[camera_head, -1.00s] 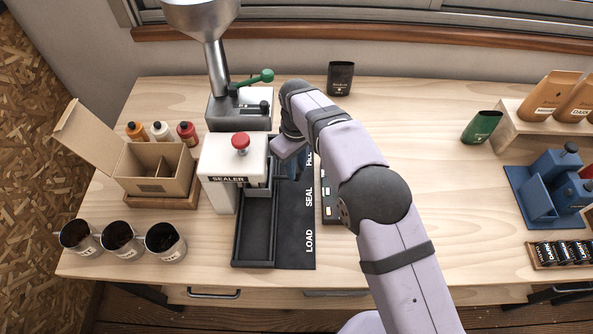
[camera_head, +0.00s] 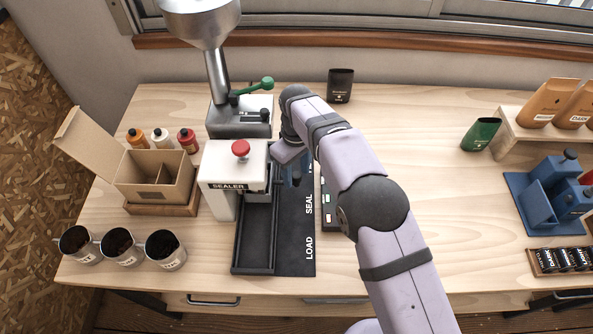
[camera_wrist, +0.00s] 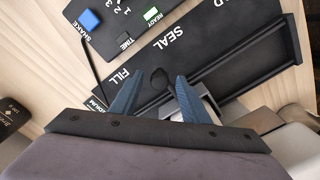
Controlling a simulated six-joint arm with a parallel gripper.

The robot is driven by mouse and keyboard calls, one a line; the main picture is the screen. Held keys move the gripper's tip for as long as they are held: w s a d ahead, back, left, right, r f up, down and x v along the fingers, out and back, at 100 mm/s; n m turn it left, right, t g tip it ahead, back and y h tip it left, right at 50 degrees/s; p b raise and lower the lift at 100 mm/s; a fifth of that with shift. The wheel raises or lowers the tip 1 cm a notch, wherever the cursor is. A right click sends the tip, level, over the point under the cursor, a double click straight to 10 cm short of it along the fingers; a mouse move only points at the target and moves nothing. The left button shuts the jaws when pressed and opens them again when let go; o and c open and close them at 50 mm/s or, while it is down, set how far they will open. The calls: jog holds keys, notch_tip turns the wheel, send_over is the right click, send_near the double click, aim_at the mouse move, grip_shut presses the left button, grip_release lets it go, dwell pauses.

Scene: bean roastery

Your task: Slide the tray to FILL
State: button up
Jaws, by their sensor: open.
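The black slide track (camera_head: 256,240) runs front to back beside a strip marked LOAD, SEAL and FILL; its front end, by LOAD, looks empty. In the wrist view the strip (camera_wrist: 195,47) shows the three words, LOAD cut by the edge. A round black knob (camera_wrist: 158,77) stands between FILL and SEAL, seemingly on the tray. The tray's body is mostly hidden by my gripper and the sealer. My gripper (camera_wrist: 155,98) is open, its two blue fingers on either side of the knob. In the head view my gripper (camera_head: 295,176) is beside the sealer, over the strip.
The white sealer (camera_head: 233,165) with a red knob straddles the track on the left. A filler (camera_head: 240,115) with a green lever stands behind. A button panel (camera_head: 327,213) lies right of the strip. Cups, bottles and an open box (camera_head: 150,180) stand left. The right-centre table is clear.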

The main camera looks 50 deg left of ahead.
jog(key=shift+r+b, duration=1.05)
jog(key=shift+r, duration=2.6)
jog(key=shift+c, duration=0.2)
